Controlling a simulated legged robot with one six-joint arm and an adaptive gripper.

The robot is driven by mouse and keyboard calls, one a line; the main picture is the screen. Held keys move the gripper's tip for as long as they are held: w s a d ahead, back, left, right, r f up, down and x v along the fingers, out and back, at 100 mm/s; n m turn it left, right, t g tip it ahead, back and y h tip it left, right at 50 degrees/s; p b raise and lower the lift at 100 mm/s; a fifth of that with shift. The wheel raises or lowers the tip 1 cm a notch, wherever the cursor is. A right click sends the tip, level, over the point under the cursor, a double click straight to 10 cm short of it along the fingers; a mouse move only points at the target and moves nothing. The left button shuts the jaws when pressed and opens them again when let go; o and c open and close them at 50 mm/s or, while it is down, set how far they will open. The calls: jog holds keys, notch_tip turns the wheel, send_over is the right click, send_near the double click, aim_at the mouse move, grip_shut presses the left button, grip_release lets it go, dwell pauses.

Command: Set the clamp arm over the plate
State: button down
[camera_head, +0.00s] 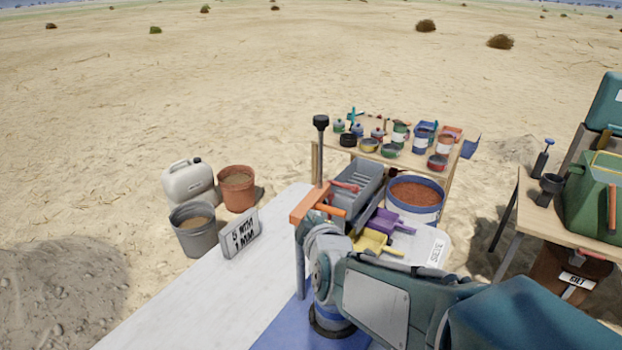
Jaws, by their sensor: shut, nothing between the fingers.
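An orange clamp arm (311,204) sits high on a grey upright post (299,262) at the near end of the white table. A thin spindle with a black knob (321,122) stands up from it. My arm reaches in from the lower right, and my gripper (318,218) is close to the orange arm, largely hidden by the wrist and the clamp. It is shut with nothing in it. Contact with the clamp cannot be told. A blue surface (284,333) lies at the post's foot. I cannot make out a plate under the clamp.
The white table (180,312) is mostly bare, with a grey sign (239,234) on it. Yellow (371,242) and purple (388,222) scoops and a grey bin (357,190) crowd behind my wrist. Buckets stand on the sand. A wooden table (590,235) is at right.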

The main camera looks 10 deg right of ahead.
aim_at(311, 190)
jog(key=shift+w+d+r+n+t+h, duration=0.1)
jog(key=shift+w+d+n+t+h, duration=0.2)
jog(key=shift+w+n+t+h, duration=0.55)
jog(key=shift+w+d+r+n+t+h, duration=0.1)
jog(key=shift+w+d+n+t+h, duration=0.2)
jog(key=shift+w+n+t+h, duration=0.6)
jog(key=shift+s+g, duration=0.1)
jog(key=shift+g, duration=0.15)
jog(key=shift+y, duration=0.35)
jog(key=w, duration=0.3)
jog(key=w+d, duration=0.1)
jog(key=w, duration=0.6)
jog(key=shift+d, duration=0.35)
